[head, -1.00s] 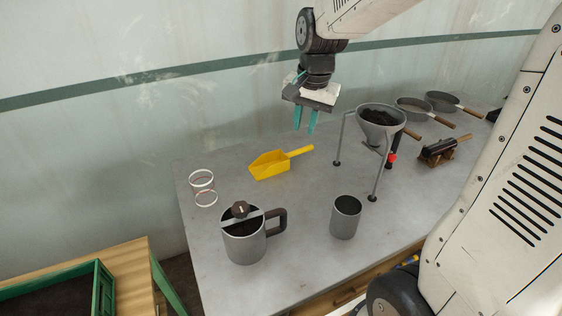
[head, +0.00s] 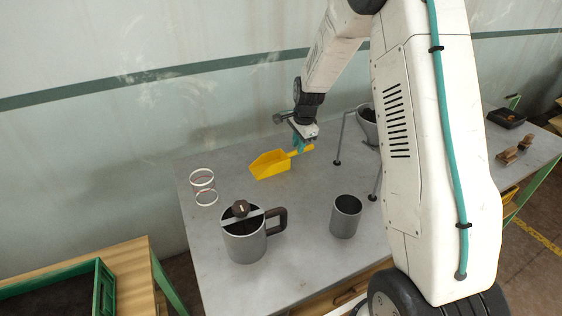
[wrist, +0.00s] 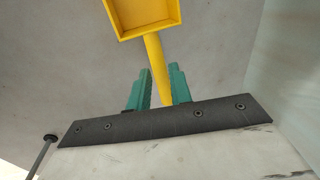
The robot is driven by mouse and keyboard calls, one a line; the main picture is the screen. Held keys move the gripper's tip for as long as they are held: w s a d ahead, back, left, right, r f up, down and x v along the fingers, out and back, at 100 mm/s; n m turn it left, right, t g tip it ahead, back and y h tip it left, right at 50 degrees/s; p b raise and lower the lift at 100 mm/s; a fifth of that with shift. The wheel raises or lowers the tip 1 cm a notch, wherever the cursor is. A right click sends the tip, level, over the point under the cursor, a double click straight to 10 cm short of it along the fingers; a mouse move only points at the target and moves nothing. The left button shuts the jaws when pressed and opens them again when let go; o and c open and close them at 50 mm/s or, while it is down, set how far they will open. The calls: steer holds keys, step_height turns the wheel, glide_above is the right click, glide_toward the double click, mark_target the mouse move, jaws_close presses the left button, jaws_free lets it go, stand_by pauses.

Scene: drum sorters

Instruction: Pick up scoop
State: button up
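The yellow scoop (head: 270,164) lies on the grey table with its handle (head: 301,150) pointing to the back right. My gripper (head: 299,146) is down at the handle, with its teal fingers pointing at the table. In the wrist view, the scoop's tray (wrist: 143,14) is at the top and the handle (wrist: 156,62) runs down between the two fingers of my gripper (wrist: 160,86). The fingers are apart, one on each side of the handle, with a narrow gap at the left finger. The handle's lower end is hidden behind the gripper body.
A grey mug (head: 244,241) and a grey cup (head: 345,216) stand in front on the grey table (head: 215,262). White rings (head: 204,187) stand at the left. A funnel on legs (head: 367,128) stands close on the right, partly hidden by my arm.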

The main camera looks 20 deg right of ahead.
steer(key=f, duration=0.4)
steer(key=shift+w, duration=0.35)
jaws_close()
step_height(320, 180, up, 10)
